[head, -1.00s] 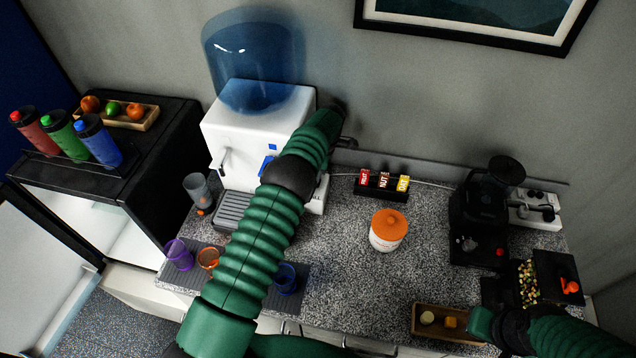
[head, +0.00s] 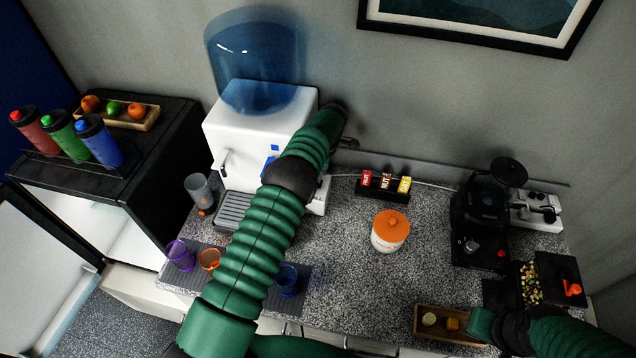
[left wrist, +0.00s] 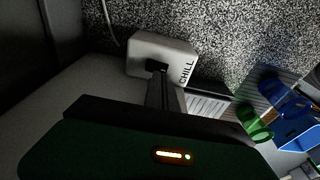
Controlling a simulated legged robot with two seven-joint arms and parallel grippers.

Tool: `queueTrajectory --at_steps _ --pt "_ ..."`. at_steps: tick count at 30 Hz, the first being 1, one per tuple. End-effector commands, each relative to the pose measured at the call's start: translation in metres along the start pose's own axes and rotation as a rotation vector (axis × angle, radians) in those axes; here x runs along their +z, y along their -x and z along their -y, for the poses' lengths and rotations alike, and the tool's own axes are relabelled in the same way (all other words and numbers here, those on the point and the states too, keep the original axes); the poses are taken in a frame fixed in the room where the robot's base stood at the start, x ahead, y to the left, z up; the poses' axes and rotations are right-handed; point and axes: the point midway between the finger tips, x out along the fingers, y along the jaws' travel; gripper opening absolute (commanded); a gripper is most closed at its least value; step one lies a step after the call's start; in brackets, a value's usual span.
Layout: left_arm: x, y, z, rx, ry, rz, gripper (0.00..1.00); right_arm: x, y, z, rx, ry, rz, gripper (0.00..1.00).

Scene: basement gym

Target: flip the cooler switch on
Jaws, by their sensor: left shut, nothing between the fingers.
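The water cooler (head: 235,140) is a white body with a blue bottle (head: 255,65) on top, at the back left of the counter. In the left wrist view a white block marked CHILL (left wrist: 182,50) shows, with a small dark part (left wrist: 155,65) on it, which looks like the switch. My left gripper (left wrist: 160,84) is shut and empty, its tips at or very close to this dark part; contact and the switch's position cannot be told. In the head view my left arm covers the cooler's right side.
Cups (head: 178,255) stand on a dark mat at the front left. An orange-lidded jar (head: 390,232), a packet rack (head: 383,187), a black machine (head: 482,215) and a wooden tray (head: 420,330) stand to the right. The mid-counter around the jar is clear.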

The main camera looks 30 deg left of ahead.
Motion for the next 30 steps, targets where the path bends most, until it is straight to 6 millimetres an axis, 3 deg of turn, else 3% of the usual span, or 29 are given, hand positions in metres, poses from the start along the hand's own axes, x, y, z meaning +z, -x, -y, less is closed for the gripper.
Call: queueTrajectory --at_steps 30 --pt "0.0013 -0.0068 0.0001 0.000 0.000 0.000 0.00 0.0014 -0.0059 0.0000 0.000 0.000 0.000 0.00"
